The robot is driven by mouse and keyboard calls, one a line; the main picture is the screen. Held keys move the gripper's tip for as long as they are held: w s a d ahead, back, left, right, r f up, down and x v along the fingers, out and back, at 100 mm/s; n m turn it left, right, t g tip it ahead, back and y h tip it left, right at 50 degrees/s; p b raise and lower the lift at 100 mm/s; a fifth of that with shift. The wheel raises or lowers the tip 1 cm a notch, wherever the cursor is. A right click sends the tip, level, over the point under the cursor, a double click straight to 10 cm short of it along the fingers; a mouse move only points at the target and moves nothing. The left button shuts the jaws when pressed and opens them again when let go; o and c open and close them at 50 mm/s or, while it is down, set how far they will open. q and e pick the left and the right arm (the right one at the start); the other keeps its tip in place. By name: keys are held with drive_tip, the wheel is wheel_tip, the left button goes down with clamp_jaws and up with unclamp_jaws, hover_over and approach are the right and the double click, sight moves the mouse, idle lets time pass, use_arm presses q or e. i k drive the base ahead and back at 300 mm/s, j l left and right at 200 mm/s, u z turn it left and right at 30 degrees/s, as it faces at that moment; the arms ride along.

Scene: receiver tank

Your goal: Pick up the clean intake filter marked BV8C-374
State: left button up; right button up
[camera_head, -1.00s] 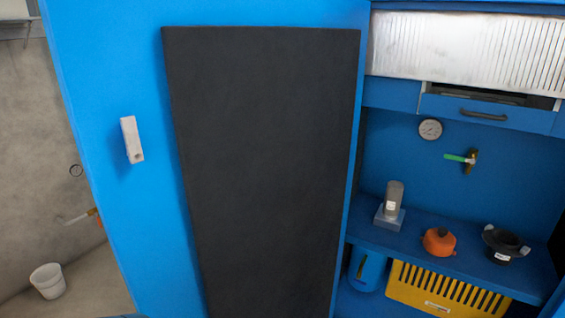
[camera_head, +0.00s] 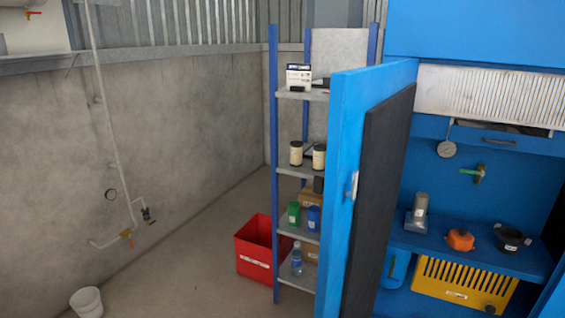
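No marking BV8C-374 can be read in the head view. Two cream cylinders with dark tops, the left one (camera_head: 296,153) and the right one (camera_head: 319,157), stand side by side on a middle shelf of the rack (camera_head: 284,171). They may be filters, but I cannot tell. A grey cylinder (camera_head: 420,205) with a small label stands on a block on the blue cabinet's ledge (camera_head: 440,240). Neither of my grippers is in view.
The open blue door (camera_head: 342,190) with a dark panel partly hides the rack. A red bin (camera_head: 258,262) stands on the floor beside the rack. A white bucket (camera_head: 87,301) is at the lower left. Free floor lies between them. Pipes run along the left wall.

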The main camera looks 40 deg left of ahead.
sight(295, 147)
drive_tip(key=k+j, duration=0.1)
drive_tip(key=j, duration=1.5)
drive_tip(key=k+j, duration=0.15)
drive_tip(key=j, duration=0.65)
